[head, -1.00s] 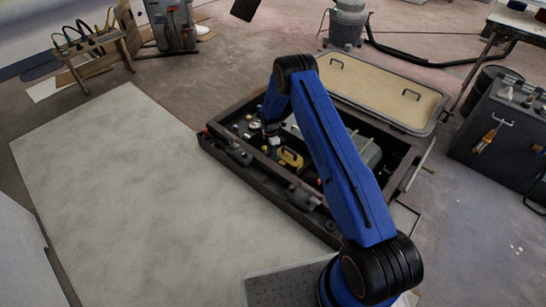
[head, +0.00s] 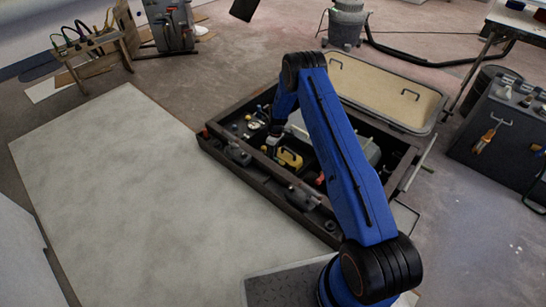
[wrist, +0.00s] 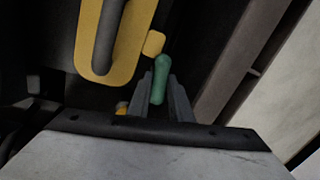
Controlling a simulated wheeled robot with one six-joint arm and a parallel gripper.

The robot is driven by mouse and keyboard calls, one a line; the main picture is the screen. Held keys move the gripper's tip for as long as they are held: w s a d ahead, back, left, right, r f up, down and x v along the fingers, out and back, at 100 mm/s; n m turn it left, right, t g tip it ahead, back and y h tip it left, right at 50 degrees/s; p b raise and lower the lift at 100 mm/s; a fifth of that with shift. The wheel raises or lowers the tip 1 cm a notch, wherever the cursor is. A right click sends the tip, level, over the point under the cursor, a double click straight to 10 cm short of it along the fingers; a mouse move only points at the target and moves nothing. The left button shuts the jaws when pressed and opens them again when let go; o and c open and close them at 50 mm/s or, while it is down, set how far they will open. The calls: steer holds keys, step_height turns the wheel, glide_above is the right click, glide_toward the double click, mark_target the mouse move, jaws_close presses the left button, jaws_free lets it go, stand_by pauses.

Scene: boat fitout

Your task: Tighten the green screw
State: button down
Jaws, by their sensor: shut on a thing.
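The green screw (wrist: 161,78) shows in the wrist view as a rounded green bar between the two grey fingers of my gripper (wrist: 162,100). My gripper is shut on it. In the head view my gripper (head: 271,153) reaches down into the dark open box (head: 240,166), and the green screw cannot be made out there. The screw's lower part and whatever it sits in are hidden by the fingers and the dark interior.
A brown box wall (wrist: 243,60) runs along the right. A tan hatch panel (head: 385,90) lies behind the box.

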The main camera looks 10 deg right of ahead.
steer(key=shift+m, duration=1.2)
steer(key=c, duration=1.9)
jaws_free()
steer(key=shift+d+r, duration=0.1)
steer(key=shift+r, duration=0.05)
step_height(320, 180, up, 17)
steer(key=w+d, duration=0.2)
steer(key=shift+d, duration=0.35)
